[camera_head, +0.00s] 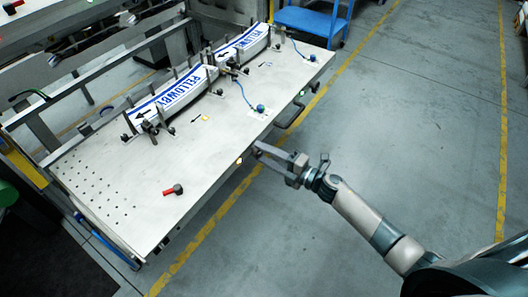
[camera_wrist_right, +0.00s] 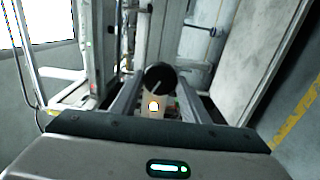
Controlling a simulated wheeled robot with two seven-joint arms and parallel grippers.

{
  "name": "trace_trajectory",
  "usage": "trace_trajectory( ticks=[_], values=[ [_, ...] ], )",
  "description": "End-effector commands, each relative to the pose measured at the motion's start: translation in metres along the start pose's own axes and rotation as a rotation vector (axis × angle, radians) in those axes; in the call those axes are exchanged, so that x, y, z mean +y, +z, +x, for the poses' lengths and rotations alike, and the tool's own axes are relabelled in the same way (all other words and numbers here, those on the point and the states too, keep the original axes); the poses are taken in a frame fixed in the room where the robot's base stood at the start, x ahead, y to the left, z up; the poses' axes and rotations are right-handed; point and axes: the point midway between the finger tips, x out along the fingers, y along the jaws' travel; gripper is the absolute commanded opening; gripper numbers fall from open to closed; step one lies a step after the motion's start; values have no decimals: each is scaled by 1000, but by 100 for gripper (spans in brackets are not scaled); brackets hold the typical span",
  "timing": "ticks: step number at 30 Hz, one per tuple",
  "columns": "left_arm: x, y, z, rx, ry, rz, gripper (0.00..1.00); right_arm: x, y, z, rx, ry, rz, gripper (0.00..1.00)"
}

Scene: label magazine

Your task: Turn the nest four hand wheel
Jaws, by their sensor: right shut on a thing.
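My right gripper (camera_head: 262,151) reaches in from the right to the front edge of the steel table. In the right wrist view, its two fingers (camera_wrist_right: 158,92) are shut on a round black knob (camera_wrist_right: 160,75), which I take to be the grip of the nest four hand wheel. The rest of that wheel is hidden or cannot be made out. In the head view the gripped part is too small to tell at the table edge. My left gripper is not in view.
The table (camera_head: 130,185) bears two label stacks (camera_head: 178,92) (camera_head: 242,42) between posts, a red and black tool (camera_head: 174,190) and a blue knob (camera_head: 260,108) on a cable. A dark handle (camera_head: 290,116) hangs beyond my gripper. The floor at right is clear.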

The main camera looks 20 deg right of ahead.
Motion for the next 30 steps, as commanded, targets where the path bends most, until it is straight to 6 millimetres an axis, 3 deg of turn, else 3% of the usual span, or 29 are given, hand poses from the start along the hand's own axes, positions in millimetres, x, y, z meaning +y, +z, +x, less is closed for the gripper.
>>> trace_trajectory(
  ticks=[13,14,15,16,30],
  values=[
    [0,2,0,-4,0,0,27,0,1,0,-1,0,12,19],
    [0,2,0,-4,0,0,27,0,1,0,-1,0,12,49],
    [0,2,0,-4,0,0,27,0,1,0,-1,0,12,58],
    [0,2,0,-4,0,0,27,0,1,0,-1,0,11,60],
    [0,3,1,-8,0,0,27,-1,0,-7,-1,-1,11,60]
  ],
)
